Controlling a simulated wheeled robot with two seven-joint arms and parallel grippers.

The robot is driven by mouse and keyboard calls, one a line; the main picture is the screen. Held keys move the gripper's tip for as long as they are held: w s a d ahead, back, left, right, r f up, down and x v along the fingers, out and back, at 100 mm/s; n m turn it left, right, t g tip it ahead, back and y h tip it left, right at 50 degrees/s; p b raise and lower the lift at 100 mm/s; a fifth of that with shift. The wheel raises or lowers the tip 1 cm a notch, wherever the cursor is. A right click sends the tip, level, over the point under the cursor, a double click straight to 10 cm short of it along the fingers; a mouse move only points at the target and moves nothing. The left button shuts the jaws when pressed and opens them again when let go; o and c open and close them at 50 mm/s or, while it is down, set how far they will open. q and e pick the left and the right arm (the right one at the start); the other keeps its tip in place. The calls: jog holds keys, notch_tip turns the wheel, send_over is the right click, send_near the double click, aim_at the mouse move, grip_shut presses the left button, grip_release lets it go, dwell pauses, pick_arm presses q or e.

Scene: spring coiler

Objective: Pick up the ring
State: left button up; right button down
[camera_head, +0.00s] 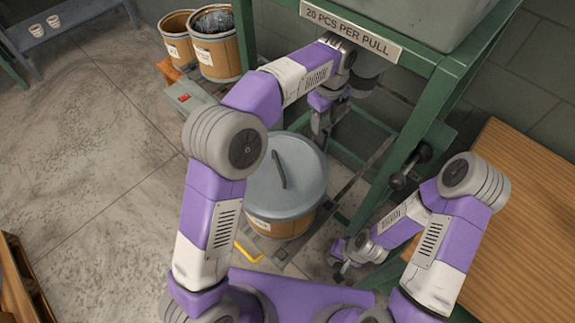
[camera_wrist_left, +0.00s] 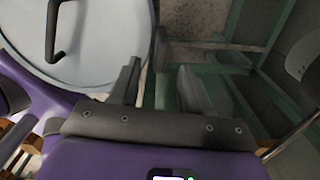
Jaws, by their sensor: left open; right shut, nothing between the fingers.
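I cannot make out a ring in either view. My left gripper (camera_head: 322,125) hangs beside the green stand, under the sign and just beyond the lidded drum. In the left wrist view its two fingers (camera_wrist_left: 162,85) are apart, with nothing seen between them. My right gripper (camera_head: 341,268) is low, near the foot of the green stand and right of the drum. It is small in view, shut and empty.
A drum with a grey lid (camera_head: 286,172) and a black handle stands between my arms. The green stand (camera_head: 425,130) carries a grey hopper and the sign "20 PCS PER PULL" (camera_head: 350,28). A wooden table (camera_head: 525,215) is at right. Open drums (camera_head: 217,45) stand behind.

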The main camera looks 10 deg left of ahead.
pick_arm(q)
notch_tip(320, 180, down, 6)
jog(key=b, duration=0.3)
jog(key=shift+w+a, duration=0.1)
jog(key=shift+a, duration=0.05)
jog(key=shift+r, duration=0.15)
grip_shut()
